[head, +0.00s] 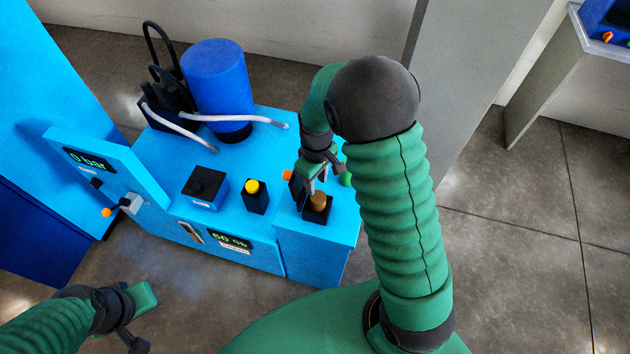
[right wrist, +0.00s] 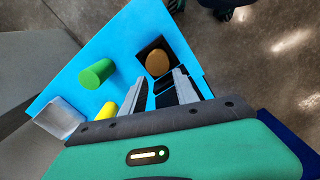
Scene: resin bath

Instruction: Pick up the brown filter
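The brown filter (head: 318,200) stands upright in a black square holder (head: 317,214) on the right end of the light-blue bench. In the right wrist view the filter (right wrist: 157,62) shows as a round brown top just beyond the fingertips. My right gripper (head: 314,184) points down close above the filter. Its two grey fingers (right wrist: 161,76) are apart, with nothing seen between them. Whether a finger touches the filter I cannot tell. My left gripper (head: 143,312) hangs at the lower left, away from the bench; its fingers are not clear.
A green cylinder (right wrist: 97,73), a yellow cylinder (right wrist: 107,110) and a pale block (right wrist: 60,118) stand near the filter. Left on the bench (head: 255,150) are a yellow-topped button (head: 252,187), a black-topped box (head: 205,188) and a blue tank (head: 217,80) with pale hoses.

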